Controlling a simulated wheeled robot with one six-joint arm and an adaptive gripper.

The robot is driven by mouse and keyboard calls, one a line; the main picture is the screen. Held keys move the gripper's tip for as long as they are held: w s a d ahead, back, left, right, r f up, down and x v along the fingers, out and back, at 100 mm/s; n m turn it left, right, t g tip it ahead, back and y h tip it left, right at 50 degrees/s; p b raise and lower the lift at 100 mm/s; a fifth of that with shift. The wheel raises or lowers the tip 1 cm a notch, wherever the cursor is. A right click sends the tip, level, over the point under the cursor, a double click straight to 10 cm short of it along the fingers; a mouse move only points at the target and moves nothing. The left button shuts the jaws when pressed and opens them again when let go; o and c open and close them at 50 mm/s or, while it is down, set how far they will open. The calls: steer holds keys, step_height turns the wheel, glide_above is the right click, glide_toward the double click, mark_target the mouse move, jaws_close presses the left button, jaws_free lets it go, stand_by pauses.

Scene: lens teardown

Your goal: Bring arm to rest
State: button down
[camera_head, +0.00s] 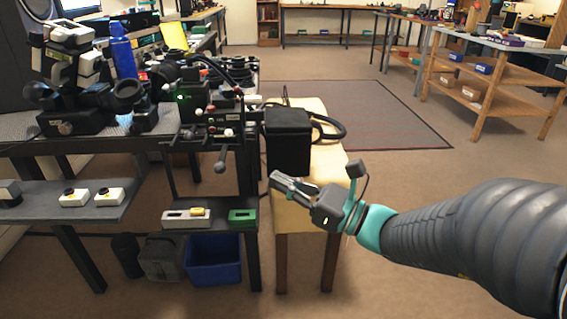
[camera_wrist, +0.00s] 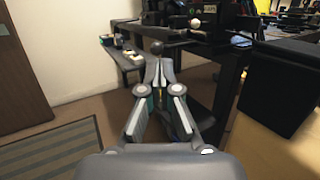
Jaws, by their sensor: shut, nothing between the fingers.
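My gripper (camera_head: 282,181) is shut and empty at the end of my arm, which reaches in from the right in the head view. It points left, in front of the light wooden table (camera_head: 312,222) and the black box on it. In the wrist view my gripper (camera_wrist: 158,75) shows its fingers together, with the dark workbench beyond them. A dark round knob shows just past the fingertips; I cannot tell how far it is from them.
The black box (camera_head: 288,138) stands on the wooden table. A workbench (camera_head: 70,140) with microscope equipment is at left. A shelf (camera_head: 60,205) holds small white boxes. A blue bin (camera_head: 213,260) sits on the floor. Open floor and a dark mat (camera_head: 385,115) lie behind.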

steer(key=s+d+f+n+g+h, duration=0.4)
steer(key=s+f+n+g+h, duration=0.55)
steer(key=f+n, duration=0.5)
steer(key=s+d+n+t+h+p, duration=0.1)
steer(key=s+d+n+t+h, duration=0.2)
steer(key=d+n+h, duration=0.45)
steer(key=s+d+r+n+t+h, duration=0.1)
steer(key=d+r+t, duration=0.2)
steer(key=d+r, duration=0.2)
steer(key=shift+s+d+r+p, duration=0.2)
steer(key=shift+r+p, duration=0.2)
steer(key=shift+r, duration=0.7)
